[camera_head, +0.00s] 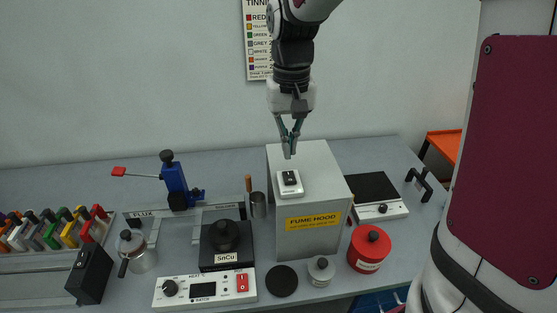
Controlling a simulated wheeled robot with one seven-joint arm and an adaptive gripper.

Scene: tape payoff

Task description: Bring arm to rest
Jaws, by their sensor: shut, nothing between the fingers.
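My gripper (289,152) hangs from the raised arm at the top middle, pointing down. Its fingers are shut with nothing between them. The fingertips are above the back part of the grey fume hood box (309,239), close over its top in the picture; I cannot tell the exact gap.
A maroon panel (515,160) fills the right side.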

